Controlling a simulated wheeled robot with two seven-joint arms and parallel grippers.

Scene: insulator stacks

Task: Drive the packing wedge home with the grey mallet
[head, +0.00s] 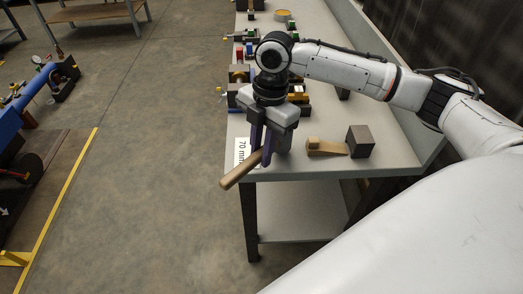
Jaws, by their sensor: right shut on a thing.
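My right gripper (261,152) points down over the front left corner of the workbench and is shut on the wooden handle of the mallet (238,173). The handle's free end sticks out past the bench's front left corner. A grey shape that looks like the mallet's head shows just right of the fingers, partly hidden by them. The tan packing wedge (327,148) lies on the bench to the right of the gripper, apart from it. Its right end is beside a dark grey block (360,141), at or near contact. My left gripper is out of view.
The grey workbench (385,120) has a raised rim on its right. A white label reading "70 mm" (242,151) lies at its left edge. Several small parts and a yellow round container (283,15) stand farther back. The floor to the left (165,150) is open.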

